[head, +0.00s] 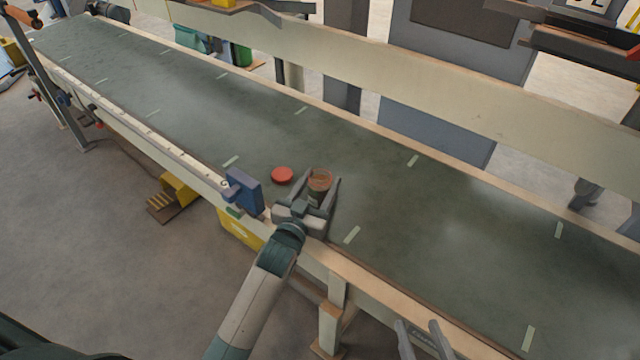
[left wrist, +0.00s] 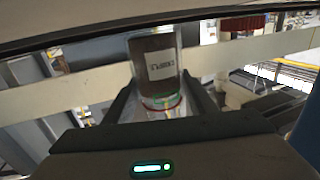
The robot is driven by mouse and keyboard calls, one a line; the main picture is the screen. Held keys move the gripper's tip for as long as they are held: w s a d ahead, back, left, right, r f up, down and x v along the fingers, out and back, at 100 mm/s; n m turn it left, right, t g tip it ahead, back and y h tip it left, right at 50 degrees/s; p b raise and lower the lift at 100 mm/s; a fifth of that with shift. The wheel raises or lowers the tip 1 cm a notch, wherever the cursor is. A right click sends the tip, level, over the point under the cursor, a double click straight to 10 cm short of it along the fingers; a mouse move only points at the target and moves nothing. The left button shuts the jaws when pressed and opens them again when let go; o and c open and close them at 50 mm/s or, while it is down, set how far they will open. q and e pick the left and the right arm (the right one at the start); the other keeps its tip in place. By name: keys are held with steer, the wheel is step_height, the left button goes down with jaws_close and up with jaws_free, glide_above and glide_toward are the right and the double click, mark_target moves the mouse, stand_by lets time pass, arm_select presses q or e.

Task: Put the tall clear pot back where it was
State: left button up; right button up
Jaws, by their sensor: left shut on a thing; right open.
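The tall clear pot (head: 319,182) has brownish contents and stands between the fingers of my left gripper (head: 320,190) over the dark conveyor belt. In the left wrist view the pot (left wrist: 156,65) shows a white label with dark lettering, and my left gripper (left wrist: 160,105) is shut on it. I cannot tell whether the pot touches the belt. My right gripper (head: 422,338) is at the bottom edge of the head view, open and empty, away from the pot.
A red round lid-like thing (head: 282,175) lies on the belt (head: 450,220) just left of the pot. A blue block-like fixture (head: 243,190) stands at the belt's near edge. Pale tape marks (head: 352,234) dot the belt, which is otherwise largely clear.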

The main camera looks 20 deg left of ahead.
arm_select(q)
steer(key=shift+f, duration=0.1)
arm_select(e)
steer(key=shift+r, duration=0.1)
arm_select(q)
steer(key=o, duration=1.1)
steer(key=shift+s, duration=0.15)
steer(key=s, duration=0.4)
steer(key=s+p, duration=0.1)
steer(key=s, duration=0.2)
steer(key=s+a, duration=0.1)
steer(key=s, duration=0.3)
steer(key=shift+s, duration=0.3)
arm_select(e)
steer(key=f+g, duration=0.1)
steer(key=s+d+f+g, duration=0.1)
steer(key=f, duration=0.1)
steer(key=s+f+g+h, duration=0.1)
steer(key=shift+s+d+f, duration=0.1)
steer(key=shift+d+f, duration=0.1)
steer(key=shift+d, duration=0.1)
arm_select(q)
steer(key=shift+s, duration=0.1)
